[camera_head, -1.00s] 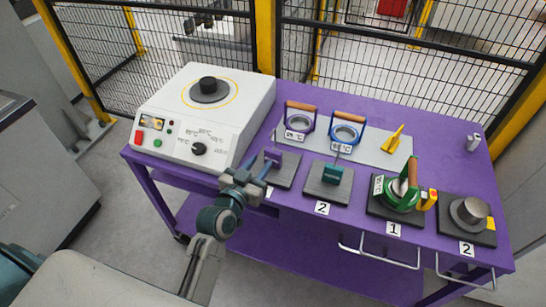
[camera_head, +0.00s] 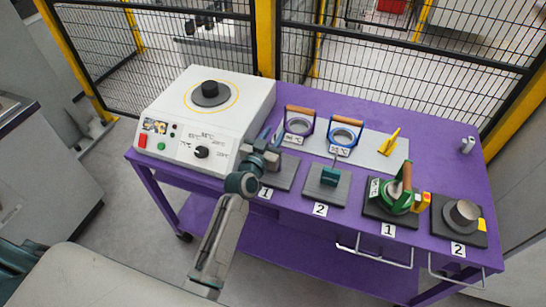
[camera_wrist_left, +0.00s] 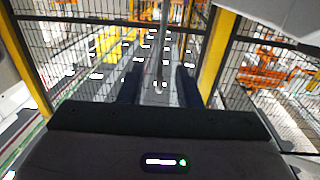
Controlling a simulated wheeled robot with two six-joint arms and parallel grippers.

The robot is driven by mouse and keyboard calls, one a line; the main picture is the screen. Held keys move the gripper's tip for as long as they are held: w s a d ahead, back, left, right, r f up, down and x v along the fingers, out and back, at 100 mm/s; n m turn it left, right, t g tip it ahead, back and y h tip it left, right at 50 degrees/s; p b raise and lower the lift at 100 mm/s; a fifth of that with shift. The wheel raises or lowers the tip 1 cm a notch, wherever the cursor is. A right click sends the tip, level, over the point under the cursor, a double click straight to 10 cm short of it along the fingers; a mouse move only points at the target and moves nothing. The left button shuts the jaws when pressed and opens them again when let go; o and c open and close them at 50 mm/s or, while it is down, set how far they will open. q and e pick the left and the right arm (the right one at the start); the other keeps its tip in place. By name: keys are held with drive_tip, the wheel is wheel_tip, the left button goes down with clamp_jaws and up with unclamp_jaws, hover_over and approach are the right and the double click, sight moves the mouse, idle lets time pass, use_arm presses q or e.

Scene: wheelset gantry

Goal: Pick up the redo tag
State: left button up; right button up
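No tag with readable "redo" lettering shows. A yellow upright piece (camera_head: 390,142) stands on the grey plate, and smaller yellow pieces sit by the green-handled tool (camera_head: 424,202) and at the right block (camera_head: 482,225). I cannot tell which is the redo tag. My left gripper (camera_head: 270,136) is above the table between the white heater and the left blue-handled ring. In the left wrist view its fingers (camera_wrist_left: 160,86) are apart. A thin pale rod shows between them; I cannot tell if it is near or behind. My right gripper is not in view.
The white heater box (camera_head: 179,156) stands on the left of the purple table (camera_head: 376,105). Dark numbered pads line the front, one with a teal tool (camera_head: 329,176). Mesh fencing (camera_head: 400,60) stands behind.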

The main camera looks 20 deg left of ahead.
use_arm(q)
drive_tip(key=shift+w, duration=0.2)
drive_tip(key=shift+s, duration=0.1)
clamp_jaws()
drive_tip(key=shift+r, duration=0.15)
